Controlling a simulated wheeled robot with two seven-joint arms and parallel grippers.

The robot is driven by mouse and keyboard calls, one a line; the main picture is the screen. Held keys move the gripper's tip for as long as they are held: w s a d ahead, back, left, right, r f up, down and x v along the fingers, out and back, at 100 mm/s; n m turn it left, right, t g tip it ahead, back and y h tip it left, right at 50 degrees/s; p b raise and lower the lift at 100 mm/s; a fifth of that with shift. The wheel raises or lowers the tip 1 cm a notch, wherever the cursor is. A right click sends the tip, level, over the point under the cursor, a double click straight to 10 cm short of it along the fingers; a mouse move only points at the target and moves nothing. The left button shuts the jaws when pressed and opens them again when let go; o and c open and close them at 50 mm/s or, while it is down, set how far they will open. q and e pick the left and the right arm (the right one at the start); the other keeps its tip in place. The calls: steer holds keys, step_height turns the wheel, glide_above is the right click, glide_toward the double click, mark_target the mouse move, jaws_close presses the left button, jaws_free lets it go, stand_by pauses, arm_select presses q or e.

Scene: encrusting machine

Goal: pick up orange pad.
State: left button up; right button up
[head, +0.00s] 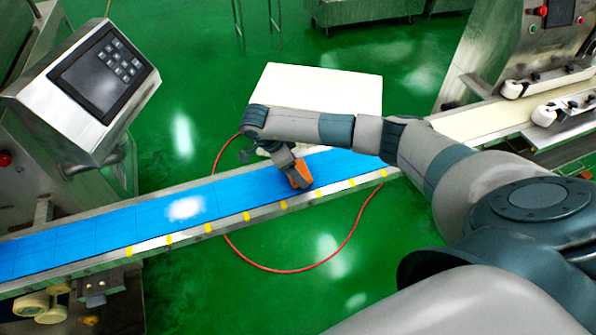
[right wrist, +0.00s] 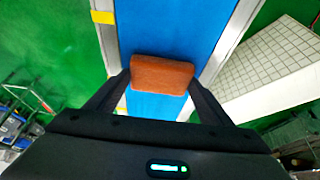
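The orange pad (head: 301,174) is at the blue conveyor belt (head: 110,228), near the belt's right part in the head view. My right gripper (head: 292,167) reaches down to it from above. In the right wrist view the pad (right wrist: 162,75) sits between the two dark fingers of my right gripper (right wrist: 161,84), crosswise over the blue belt. The fingers meet its two ends and appear shut on it. I cannot tell whether the pad touches the belt or is slightly above it. My left gripper is not in view.
Metal rails with yellow marks (head: 208,228) edge the belt. A control box with a screen (head: 95,75) stands at left. A white-topped table (head: 325,90) is behind the belt, and a machine with rollers (head: 545,100) is at right. A red hose (head: 290,270) lies on the green floor.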

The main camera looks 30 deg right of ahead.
mark_target(303, 169)
steer(key=shift+c, duration=1.4)
steer(key=shift+r, duration=0.15)
steer(key=shift+r+b, duration=0.45)
steer(key=shift+r, duration=0.1)
step_height(303, 169, up, 2)
steer(key=shift+w+r+b, duration=0.1)
steer(key=shift+r+b, duration=0.1)
steer(key=shift+b, duration=0.55)
steer(key=s+d+r+b, duration=0.2)
steer(key=s+d+r, duration=0.2)
steer(key=s+r, duration=0.3)
steer(key=s, duration=0.4)
steer(key=shift+r, duration=0.1)
